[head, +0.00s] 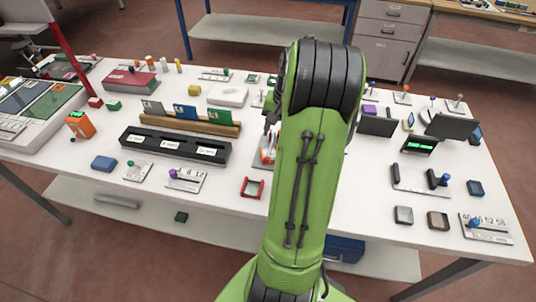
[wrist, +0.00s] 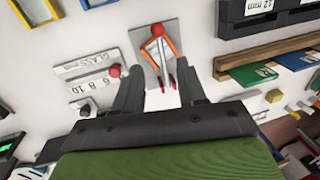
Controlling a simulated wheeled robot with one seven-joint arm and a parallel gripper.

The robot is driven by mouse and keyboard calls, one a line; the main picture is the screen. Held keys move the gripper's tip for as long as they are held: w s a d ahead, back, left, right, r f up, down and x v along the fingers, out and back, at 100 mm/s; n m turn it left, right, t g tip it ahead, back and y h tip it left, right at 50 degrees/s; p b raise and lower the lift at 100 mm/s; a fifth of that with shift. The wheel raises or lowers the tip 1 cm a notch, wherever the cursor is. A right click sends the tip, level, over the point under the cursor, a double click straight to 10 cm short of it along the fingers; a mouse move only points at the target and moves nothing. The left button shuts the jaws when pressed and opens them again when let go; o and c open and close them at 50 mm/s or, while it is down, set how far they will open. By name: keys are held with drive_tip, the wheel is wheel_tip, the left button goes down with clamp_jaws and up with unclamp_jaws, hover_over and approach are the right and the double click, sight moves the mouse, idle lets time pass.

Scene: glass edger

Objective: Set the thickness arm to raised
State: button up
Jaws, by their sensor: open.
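Red tips show at the plate's near end, between the fingers. I cannot read a label on it, so I cannot confirm that it is the thickness arm or its position.
Left of it in the wrist view lies a scale plate (wrist: 92,78) marked GLASS, with a red knob. A dark rack (head: 175,147) and a wooden holder with coloured cards (head: 190,122) stand left in the head view. A red frame (head: 252,188) lies near the front edge.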

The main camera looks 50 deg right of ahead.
sight(268, 155)
drive_tip(key=f, duration=0.3)
drive_tip(key=w+f+b, duration=0.1)
drive_tip(key=f, duration=0.2)
drive_tip(key=f+b, duration=0.1)
drive_tip(key=f, duration=0.2)
drive_tip(key=shift+w+a+f, duration=0.2)
drive_tip(key=shift+w+a, duration=0.15)
drive_tip(key=shift+c, duration=0.3)
clamp_jaws()
drive_tip(key=shift+a+f, duration=0.1)
drive_tip(key=shift+a, duration=0.05)
idle(0.3)
